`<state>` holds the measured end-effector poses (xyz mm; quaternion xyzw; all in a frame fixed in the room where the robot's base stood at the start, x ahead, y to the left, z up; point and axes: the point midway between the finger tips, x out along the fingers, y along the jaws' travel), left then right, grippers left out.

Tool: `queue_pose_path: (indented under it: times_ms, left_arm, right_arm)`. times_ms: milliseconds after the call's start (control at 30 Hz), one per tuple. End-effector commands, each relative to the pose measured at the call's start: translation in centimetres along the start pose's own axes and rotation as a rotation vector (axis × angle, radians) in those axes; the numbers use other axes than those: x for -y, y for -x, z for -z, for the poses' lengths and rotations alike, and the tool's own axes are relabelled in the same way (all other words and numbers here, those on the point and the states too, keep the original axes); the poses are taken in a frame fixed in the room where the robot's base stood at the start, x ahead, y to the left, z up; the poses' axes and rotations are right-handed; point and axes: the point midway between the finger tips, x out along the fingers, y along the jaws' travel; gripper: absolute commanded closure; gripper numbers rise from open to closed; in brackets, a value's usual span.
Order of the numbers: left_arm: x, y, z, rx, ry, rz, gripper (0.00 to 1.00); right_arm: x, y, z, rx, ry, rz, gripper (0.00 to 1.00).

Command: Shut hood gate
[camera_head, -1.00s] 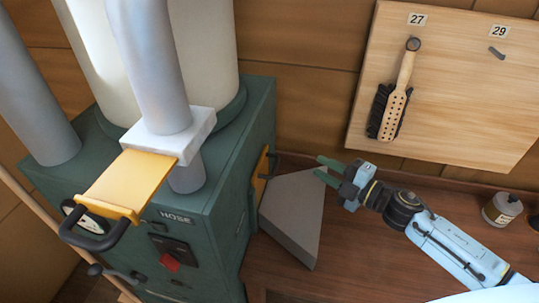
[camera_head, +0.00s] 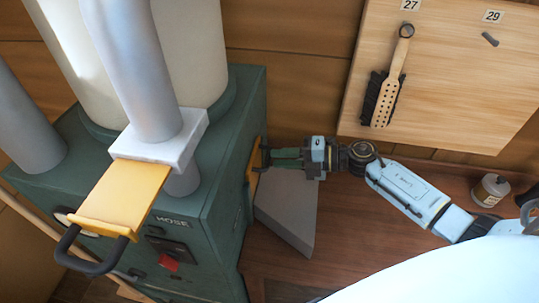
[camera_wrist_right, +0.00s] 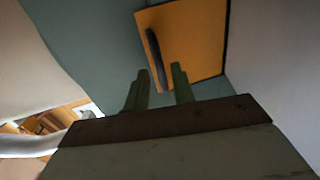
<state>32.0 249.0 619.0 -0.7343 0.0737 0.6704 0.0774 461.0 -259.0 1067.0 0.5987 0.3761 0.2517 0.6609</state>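A yellow gate plate (camera_head: 253,174) sits on the right side of the green cabinet, at the grey wedge-shaped hood (camera_head: 288,215). I take it to be the hood gate. It also shows in the right wrist view (camera_wrist_right: 197,45), with a dark bar handle (camera_wrist_right: 155,58). My right gripper (camera_head: 272,158) is at this handle in the head view. In the wrist view its two green fingers (camera_wrist_right: 160,82) are apart, with the handle ahead of the gap between them. Contact cannot be told. My left gripper is not in view.
Another yellow gate plate (camera_head: 122,195) with a black handle sticks out from a white collar on the pipe above the HOSE label. The green cabinet (camera_head: 215,205) stands left of my right arm. A brush (camera_head: 385,95) hangs on a wall board. A small jar (camera_head: 490,190) stands at the right.

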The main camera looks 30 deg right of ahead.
Motion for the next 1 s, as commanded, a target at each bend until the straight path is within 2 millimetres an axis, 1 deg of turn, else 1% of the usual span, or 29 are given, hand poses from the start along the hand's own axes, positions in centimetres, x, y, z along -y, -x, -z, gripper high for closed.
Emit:
queue_pose_path:
  times_ms: [33,100,200,367,600,800,1000]
  left_arm:
    - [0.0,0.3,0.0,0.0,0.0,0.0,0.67]
    - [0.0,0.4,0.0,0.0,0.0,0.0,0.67]
    - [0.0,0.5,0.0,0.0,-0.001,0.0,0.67]
    - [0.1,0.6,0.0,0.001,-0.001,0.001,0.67]
    - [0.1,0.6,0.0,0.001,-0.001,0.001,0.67]
    - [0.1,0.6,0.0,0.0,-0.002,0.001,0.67]
    - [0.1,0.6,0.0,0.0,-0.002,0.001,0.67]
  right_arm:
    - [-0.2,-1.0,0.0,0.0,-0.001,-0.003,0.75]
    - [-0.2,-1.9,0.0,0.001,-0.002,-0.004,0.75]
    - [-0.1,-2.9,0.0,0.001,-0.002,-0.002,0.75]
    - [0.0,-3.6,0.0,0.001,-0.001,0.0,0.75]
    - [0.0,-3.6,0.0,0.0,-0.001,0.0,0.75]
    - [0.0,-3.6,0.0,0.0,-0.001,0.0,1.0]
    - [0.0,-3.6,0.0,0.0,-0.001,0.0,1.0]
